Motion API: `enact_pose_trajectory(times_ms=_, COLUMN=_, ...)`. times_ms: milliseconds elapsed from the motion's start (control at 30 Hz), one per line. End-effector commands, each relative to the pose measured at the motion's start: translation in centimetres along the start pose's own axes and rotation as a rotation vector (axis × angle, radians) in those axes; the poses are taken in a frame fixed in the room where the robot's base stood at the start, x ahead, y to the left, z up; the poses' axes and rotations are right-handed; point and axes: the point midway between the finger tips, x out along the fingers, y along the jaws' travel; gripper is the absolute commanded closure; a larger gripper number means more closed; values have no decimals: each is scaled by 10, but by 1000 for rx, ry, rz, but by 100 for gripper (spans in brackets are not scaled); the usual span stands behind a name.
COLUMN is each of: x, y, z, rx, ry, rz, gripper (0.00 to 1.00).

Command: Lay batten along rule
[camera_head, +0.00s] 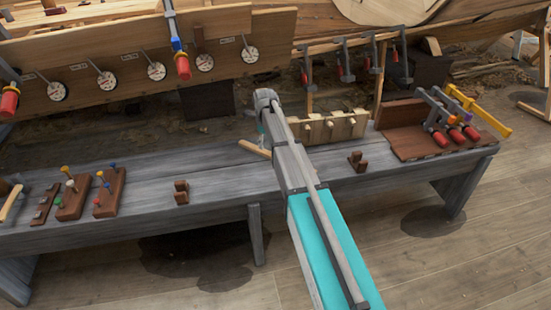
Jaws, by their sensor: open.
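A pale wooden stick (254,149), which may be the batten, shows at the back edge of the grey bench. Its right end passes behind my arm, so its full length is hidden. My gripper (262,136) is mostly hidden behind my arm at the middle of the bench; only a small part shows, just above the stick. It is open, and I cannot tell whether it touches the stick. I cannot pick out a rule for certain. Two small brown notched blocks stand on the bench, one left of my arm (181,192) and one right of it (357,161).
Peg blocks (75,200) stand at the bench's left. A pale pegged rack (330,128) stands behind my arm. A brown tray (415,147) with red-handled clamps and a yellow bar (478,109) is at the right. The hull with hanging clamps (120,62) overhangs behind.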

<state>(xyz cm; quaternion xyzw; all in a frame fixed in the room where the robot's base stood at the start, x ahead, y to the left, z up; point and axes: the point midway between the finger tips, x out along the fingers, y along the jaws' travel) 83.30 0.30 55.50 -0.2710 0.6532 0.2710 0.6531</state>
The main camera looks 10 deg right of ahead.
Motion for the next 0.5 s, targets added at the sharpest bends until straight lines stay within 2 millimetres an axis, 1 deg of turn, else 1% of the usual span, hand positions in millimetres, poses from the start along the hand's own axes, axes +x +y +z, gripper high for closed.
enact_pose_trajectory(times_ms=167, x=7, y=0, z=-1, rx=0, ry=0, rz=0, gripper=20)
enact_pose_trajectory(times_ms=500, x=32, y=0, z=-4, rx=0, ry=0, rz=0, gripper=20)
